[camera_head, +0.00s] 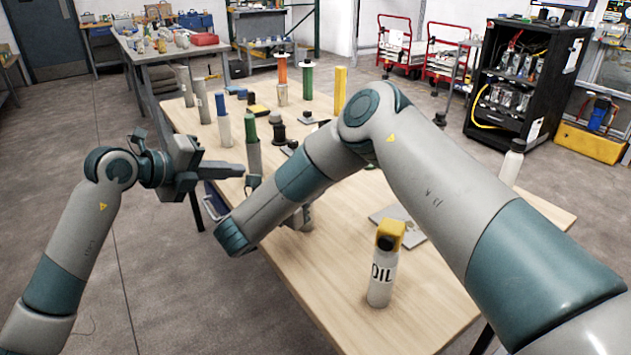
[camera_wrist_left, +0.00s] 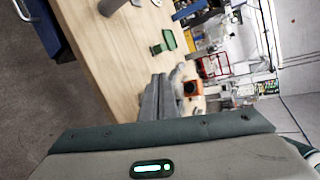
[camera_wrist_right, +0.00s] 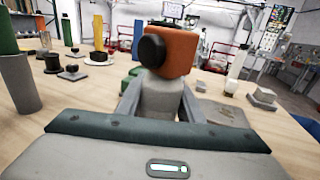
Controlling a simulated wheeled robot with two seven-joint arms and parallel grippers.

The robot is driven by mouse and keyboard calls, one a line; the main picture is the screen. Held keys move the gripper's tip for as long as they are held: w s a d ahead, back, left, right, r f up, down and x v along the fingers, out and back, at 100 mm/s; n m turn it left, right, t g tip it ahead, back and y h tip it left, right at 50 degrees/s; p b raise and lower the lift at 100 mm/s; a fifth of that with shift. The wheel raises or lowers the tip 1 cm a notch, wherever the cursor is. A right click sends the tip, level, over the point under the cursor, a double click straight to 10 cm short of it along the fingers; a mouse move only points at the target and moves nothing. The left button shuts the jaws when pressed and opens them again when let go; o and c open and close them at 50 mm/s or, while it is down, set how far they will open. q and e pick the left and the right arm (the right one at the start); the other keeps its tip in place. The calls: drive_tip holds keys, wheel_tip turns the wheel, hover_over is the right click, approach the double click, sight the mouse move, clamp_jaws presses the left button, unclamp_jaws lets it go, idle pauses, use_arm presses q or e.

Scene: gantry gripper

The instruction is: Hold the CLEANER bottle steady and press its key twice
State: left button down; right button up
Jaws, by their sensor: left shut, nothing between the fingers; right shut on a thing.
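A grey bottle with an orange head and a round black key (camera_wrist_right: 152,50) stands between the fingers of my right gripper (camera_wrist_right: 158,102), which is shut on it. Its label does not show, so I cannot read CLEANER. In the head view my right forearm hides most of that gripper and bottle. The orange head (camera_wrist_left: 192,88) also shows in the left wrist view, beyond the fingertips. My left gripper (camera_head: 238,170) is shut and empty over the table's left edge, apart from the bottle. It also shows in the left wrist view (camera_wrist_left: 160,82).
A white OIL bottle (camera_head: 381,283) with a yellow head stands at the front of the wooden table (camera_head: 335,300). A grey plate (camera_head: 402,226) lies behind it. Several coloured cylinders, including a yellow one (camera_head: 340,88), stand at the back. A white bottle (camera_head: 512,163) stands at the right edge.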

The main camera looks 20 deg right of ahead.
use_arm(q)
drive_tip(key=shift+d, duration=0.1)
drive_tip(key=s+d, duration=0.2)
drive_tip(key=d, duration=0.6)
drive_tip(key=shift+d, duration=0.2)
idle(0.3)
drive_tip(key=shift+d, duration=0.1)
idle(1.9)
drive_tip(key=shift+s+d, duration=0.1)
drive_tip(key=shift+d, duration=0.2)
drive_tip(key=shift+a, duration=0.1)
idle(0.4)
drive_tip(key=shift+a, duration=0.3)
drive_tip(key=w+a, duration=0.1)
drive_tip(key=a, duration=0.5)
drive_tip(key=shift+w, duration=0.25)
idle(0.4)
